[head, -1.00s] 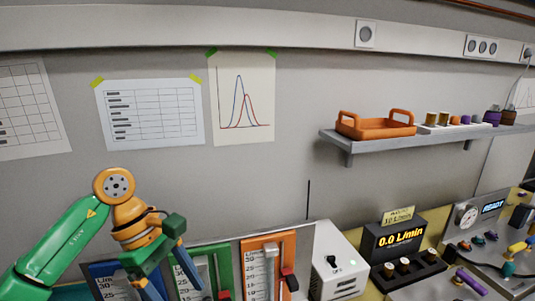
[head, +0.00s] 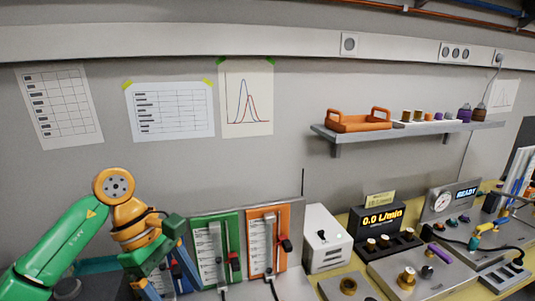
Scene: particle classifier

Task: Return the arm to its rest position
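My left arm, green with orange joints, comes in from the lower left. Its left gripper (head: 172,280) has two blue fingers that stand apart, pointing down and to the right. It hangs in front of a blue flow meter panel (head: 182,279) and partly hides it. I see nothing held between the fingers, though the lower finger runs close to the picture's bottom edge. My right arm and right gripper are not in view.
Green (head: 216,250) and orange (head: 268,240) flow meter panels stand right of the gripper. Further right are a white box (head: 326,238), a black display (head: 380,219) reading 0.0 L/min and a gauge unit (head: 446,202) reading READY. A wall shelf (head: 345,135) holds an orange tray (head: 358,124).

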